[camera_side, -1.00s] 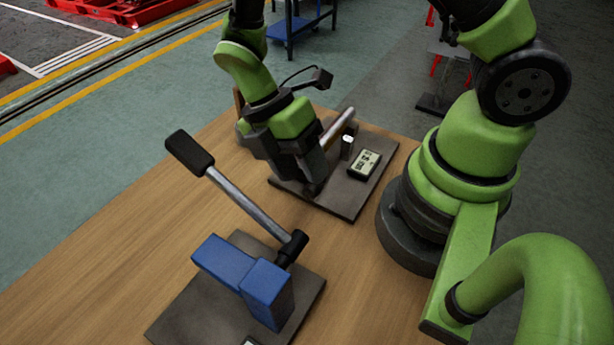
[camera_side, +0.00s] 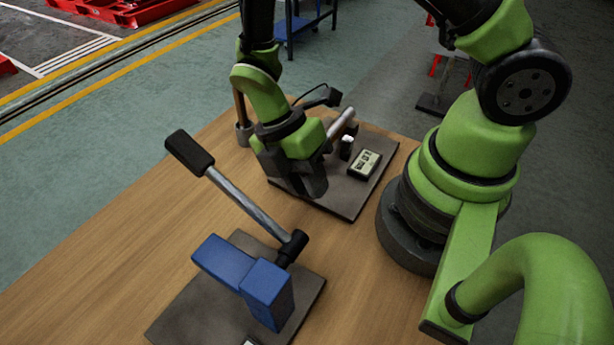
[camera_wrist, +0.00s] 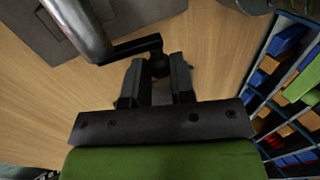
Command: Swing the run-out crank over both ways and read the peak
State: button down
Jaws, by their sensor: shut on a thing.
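My gripper (camera_side: 314,190) is low over the far fixture's dark plate (camera_side: 345,205) and hides part of that fixture in the side view. In the wrist view, my gripper (camera_wrist: 157,75) has its two fingers either side of the dark knob (camera_wrist: 158,63) of the run-out crank, shut on it. The black crank arm (camera_wrist: 130,48) runs left from the knob to a bare metal shaft (camera_wrist: 82,28). The shaft's other end (camera_side: 343,124) shows behind my gripper in the side view. A small gauge with a display (camera_side: 365,163) lies on the plate; its digits are too small to read.
Nearer stands a blue block fixture (camera_side: 265,290) with a long lever (camera_side: 245,200) and black grip, slanting up left. A brown-handled piece (camera_side: 242,120) stands behind my gripper. The wooden table (camera_side: 120,245) is clear at left. A parts rack (camera_wrist: 290,85) shows at right.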

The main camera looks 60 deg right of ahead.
jog(key=shift+s+f+t, duration=0.1)
jog(key=shift+t, duration=0.3)
jog(key=c, duration=1)
grip_release()
jog(key=v, duration=1)
